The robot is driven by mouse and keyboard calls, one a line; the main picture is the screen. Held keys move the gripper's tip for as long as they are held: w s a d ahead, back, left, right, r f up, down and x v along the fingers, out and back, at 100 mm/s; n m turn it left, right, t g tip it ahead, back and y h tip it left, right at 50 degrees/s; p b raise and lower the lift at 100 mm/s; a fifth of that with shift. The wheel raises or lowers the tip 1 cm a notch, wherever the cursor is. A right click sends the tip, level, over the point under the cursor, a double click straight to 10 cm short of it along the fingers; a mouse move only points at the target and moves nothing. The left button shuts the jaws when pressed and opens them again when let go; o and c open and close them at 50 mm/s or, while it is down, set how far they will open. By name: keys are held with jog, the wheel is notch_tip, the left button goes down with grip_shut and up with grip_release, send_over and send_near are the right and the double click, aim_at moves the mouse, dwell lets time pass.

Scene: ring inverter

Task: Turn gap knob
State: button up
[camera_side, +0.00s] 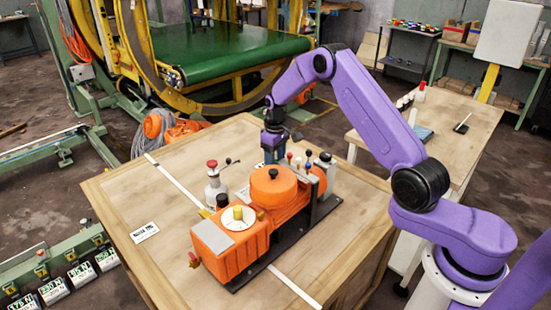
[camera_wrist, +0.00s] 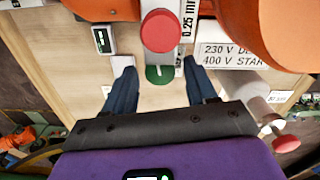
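In the wrist view a green disc (camera_wrist: 160,74) with a white line lies between the two fingertips of my gripper (camera_wrist: 162,80). A red round knob (camera_wrist: 163,31) stands just beyond it on a grey part, beside a "0.25 mm" label (camera_wrist: 188,22). I cannot tell for sure which of these is the gap knob. My gripper is open, with clear space on both sides of the disc, and holds nothing. In the side view my gripper (camera_side: 275,155) points down behind the orange machine (camera_side: 232,248), and its fingertips are partly hidden.
A small red-topped device (camera_side: 215,188) stands left of my gripper. The orange round housing (camera_side: 272,186) is in front.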

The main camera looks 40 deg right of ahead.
jog(key=c, duration=0.8)
jog(key=shift+m, duration=2.4)
jog(key=o, duration=1)
jog(key=shift+o, duration=0.2)
notch_tip(320, 180, up, 18)
jog(key=shift+f, duration=0.25)
